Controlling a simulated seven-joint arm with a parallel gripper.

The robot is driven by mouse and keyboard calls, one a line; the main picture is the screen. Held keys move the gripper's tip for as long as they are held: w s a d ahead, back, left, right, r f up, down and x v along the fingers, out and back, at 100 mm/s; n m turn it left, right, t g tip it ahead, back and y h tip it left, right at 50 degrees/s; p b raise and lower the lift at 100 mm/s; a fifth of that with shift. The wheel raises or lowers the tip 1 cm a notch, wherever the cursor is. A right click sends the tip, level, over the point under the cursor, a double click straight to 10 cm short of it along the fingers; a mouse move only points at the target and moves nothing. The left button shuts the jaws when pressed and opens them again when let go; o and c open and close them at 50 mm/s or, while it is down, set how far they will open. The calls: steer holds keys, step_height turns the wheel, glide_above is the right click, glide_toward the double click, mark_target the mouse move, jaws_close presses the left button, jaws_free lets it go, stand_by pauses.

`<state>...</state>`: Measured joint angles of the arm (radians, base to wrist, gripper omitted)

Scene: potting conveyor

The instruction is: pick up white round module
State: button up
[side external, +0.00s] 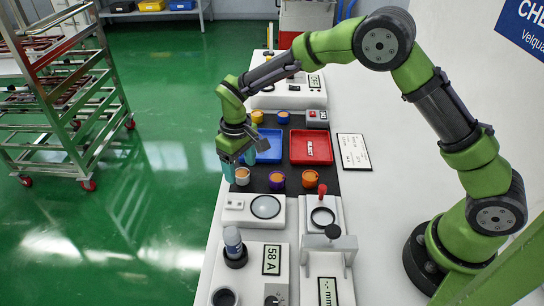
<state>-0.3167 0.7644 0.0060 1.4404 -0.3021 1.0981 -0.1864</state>
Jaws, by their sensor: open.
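The white round module (242,177) stands on the dark mat at its left edge, in front of the blue tray, with an orange-tan top. My gripper (239,164) is open, pointing down above it. One teal finger shows on the module's left and the other behind it to the right. The fingers appear to be close around or just over the module; whether they touch it I cannot tell.
A purple module (277,181) and an orange one (310,179) stand to the right. The blue tray (268,158) and red reject tray (311,158) lie behind. Yellow (257,117) and blue (283,117) modules stand farther back. Test devices (265,207) stand in front.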

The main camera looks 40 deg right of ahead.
step_height(320, 180, down, 2)
steer(key=shift+f, duration=0.15)
steer(key=c, duration=1.1)
